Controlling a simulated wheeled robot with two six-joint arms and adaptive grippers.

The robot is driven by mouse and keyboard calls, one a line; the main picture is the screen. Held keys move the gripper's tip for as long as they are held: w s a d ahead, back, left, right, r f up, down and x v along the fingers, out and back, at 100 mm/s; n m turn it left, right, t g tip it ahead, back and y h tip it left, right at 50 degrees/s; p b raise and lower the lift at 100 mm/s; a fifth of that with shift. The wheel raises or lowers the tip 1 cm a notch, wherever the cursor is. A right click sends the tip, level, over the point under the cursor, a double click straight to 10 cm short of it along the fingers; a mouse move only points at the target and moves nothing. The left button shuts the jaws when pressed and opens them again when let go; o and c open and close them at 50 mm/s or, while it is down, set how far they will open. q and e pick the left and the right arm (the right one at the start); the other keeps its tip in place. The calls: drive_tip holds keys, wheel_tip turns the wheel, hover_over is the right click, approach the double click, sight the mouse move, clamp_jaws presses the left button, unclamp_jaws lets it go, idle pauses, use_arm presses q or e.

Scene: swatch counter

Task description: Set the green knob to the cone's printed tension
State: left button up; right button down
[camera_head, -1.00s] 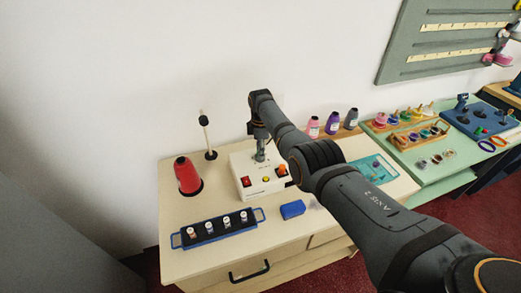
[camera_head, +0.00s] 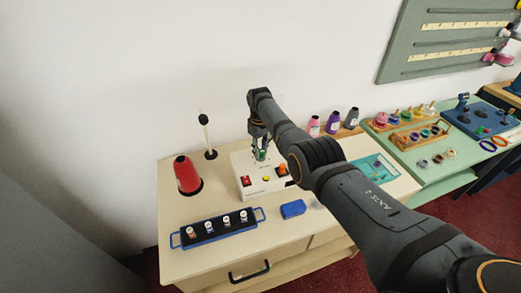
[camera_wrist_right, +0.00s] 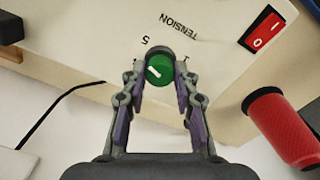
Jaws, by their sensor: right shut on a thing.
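The green knob (camera_wrist_right: 160,69) is on the white machine box (camera_head: 260,187), with a white pointer mark on its top towards the lower left in the wrist view. My right gripper (camera_wrist_right: 160,60) is shut on the knob, one finger on each side; in the head view, the gripper (camera_head: 261,153) is above the rear of the box. The panel lettering "TENSION" (camera_wrist_right: 180,25) and a "5" appear upside down; other dial marks are partly hidden by the fingers. A red thread cone (camera_head: 187,176) stands left of the box; its print is not readable. My left gripper is out of view.
A blue rack (camera_head: 218,228) with several small spools lies in front, beside a blue block (camera_head: 293,209). A thin post (camera_head: 208,136) stands behind the cone. The box has a red switch (camera_wrist_right: 263,31).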

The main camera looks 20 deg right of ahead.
drive_tip(key=shift+w+r+m, duration=0.1)
drive_tip(key=shift+m, duration=1)
drive_tip(key=c, duration=1)
unclamp_jaws()
wheel_tip(320, 180, up, 12)
drive_tip(key=shift+a+f, duration=0.1)
